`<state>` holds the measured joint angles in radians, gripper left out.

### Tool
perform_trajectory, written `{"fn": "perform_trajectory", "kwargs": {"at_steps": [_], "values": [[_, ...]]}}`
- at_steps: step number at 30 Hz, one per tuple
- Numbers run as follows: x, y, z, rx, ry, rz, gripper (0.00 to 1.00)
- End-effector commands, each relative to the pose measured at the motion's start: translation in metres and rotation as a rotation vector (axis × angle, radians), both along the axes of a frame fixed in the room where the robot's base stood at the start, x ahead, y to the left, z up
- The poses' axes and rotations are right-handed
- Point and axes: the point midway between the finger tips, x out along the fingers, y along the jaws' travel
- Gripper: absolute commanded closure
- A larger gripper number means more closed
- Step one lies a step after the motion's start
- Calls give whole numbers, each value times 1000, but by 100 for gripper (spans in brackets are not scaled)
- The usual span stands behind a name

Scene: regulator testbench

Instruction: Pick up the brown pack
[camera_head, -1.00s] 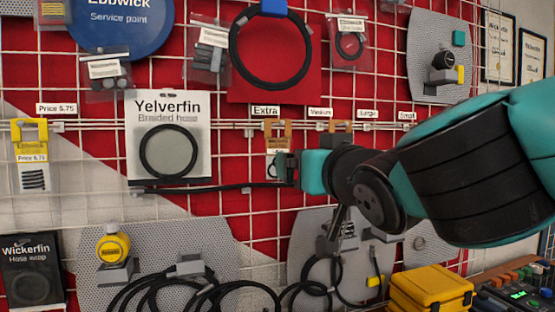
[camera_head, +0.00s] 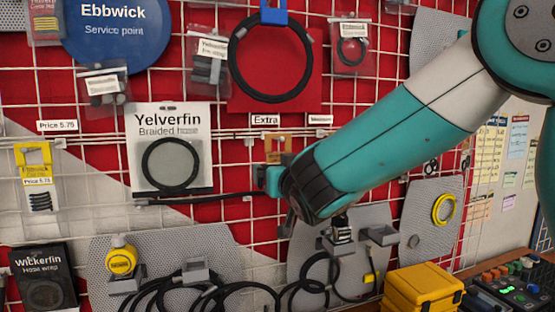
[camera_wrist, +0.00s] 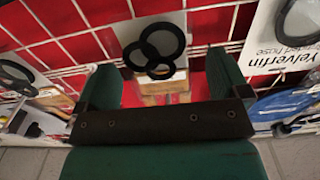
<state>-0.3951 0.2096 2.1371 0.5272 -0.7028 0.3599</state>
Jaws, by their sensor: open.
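The brown pack (camera_head: 277,143) hangs on the grid wall under the "Extra" label, with its brown header showing in the head view. Its lower part is hidden behind my gripper (camera_head: 274,180). In the wrist view a pack with black rings and a brown header (camera_wrist: 160,87) lies between the two green fingers of my gripper (camera_wrist: 163,78). The fingers are open, one on either side of it. I cannot tell whether either finger touches it.
The Yelverfin braided hose pack (camera_head: 169,150) hangs just left of my gripper. A black rod (camera_head: 210,199) runs below it. A large black hose loop (camera_head: 270,60) hangs above. Coiled hoses and a yellow case (camera_head: 422,288) are below.

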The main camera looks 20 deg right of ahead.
Motion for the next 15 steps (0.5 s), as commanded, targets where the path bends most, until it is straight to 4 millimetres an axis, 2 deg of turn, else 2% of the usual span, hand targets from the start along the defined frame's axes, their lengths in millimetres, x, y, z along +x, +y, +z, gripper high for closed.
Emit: {"fn": "perform_trajectory", "kwargs": {"at_steps": [4,11,15], "values": [[13,-1,2,0,0,-2,6],[14,-1,0,0,-1,-1,6],[14,-1,0,0,-1,-1,36]]}}
